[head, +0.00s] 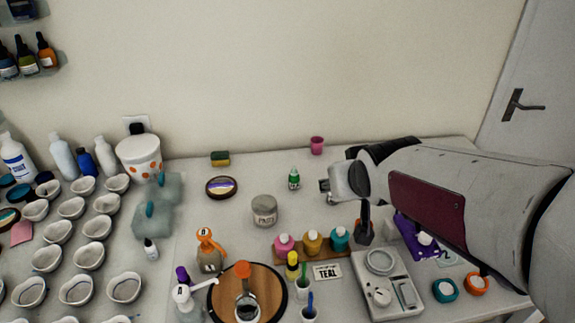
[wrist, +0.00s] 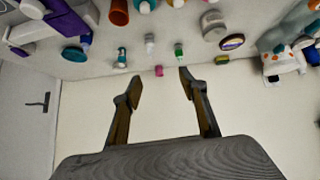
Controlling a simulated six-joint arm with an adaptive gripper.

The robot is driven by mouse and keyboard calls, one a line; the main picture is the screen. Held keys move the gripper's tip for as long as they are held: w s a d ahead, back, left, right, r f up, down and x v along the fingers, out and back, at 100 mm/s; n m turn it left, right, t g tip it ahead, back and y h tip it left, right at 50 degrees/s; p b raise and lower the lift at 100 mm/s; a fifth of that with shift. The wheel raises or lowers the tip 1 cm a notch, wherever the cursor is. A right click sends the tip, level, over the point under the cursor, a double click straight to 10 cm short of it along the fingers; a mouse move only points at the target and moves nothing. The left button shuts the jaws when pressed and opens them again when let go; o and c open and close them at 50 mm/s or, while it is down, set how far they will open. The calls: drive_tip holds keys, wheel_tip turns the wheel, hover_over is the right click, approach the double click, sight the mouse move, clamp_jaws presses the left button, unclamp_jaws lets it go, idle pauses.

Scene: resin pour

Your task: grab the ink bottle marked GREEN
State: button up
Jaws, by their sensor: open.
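A small bottle with a green cap and green label (head: 294,180) stands upright on the table, left of my gripper (head: 327,188) in the head view. Its lettering is too small to read. In the wrist view, a green bottle (wrist: 179,51) shows just beyond the tip of the right-hand finger. My gripper (wrist: 160,77) is open, with nothing between its fingers. I cannot tell how high the fingertips are above the table.
A pink cup (head: 317,145) stands behind the bottle. A grey jar (head: 265,210), a round coaster (head: 221,187) and a sponge (head: 220,158) lie to its left. Colored bottles on a wooden rack (head: 318,257) and a scale (head: 388,285) are nearer the front. Table around the green bottle is clear.

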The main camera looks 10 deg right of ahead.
drive_tip(key=w+a+f+t+y, duration=0.15)
drive_tip(key=w+f, duration=0.25)
drive_tip(key=w, duration=1)
drive_tip(key=n+t+y, duration=0.2)
drive_tip(key=t, duration=0.1)
hover_over(296, 179)
drive_tip(key=s, duration=0.1)
wheel_tip(296, 179, down, 8)
drive_tip(key=shift+d+r, duration=0.15)
drive_tip(key=shift+s, duration=0.1)
drive_tip(key=shift+f, duration=1.8)
drive_tip(key=shift+f, duration=1.75)
drive_tip(key=shift+x, duration=1.45)
drive_tip(key=c, duration=1.2)
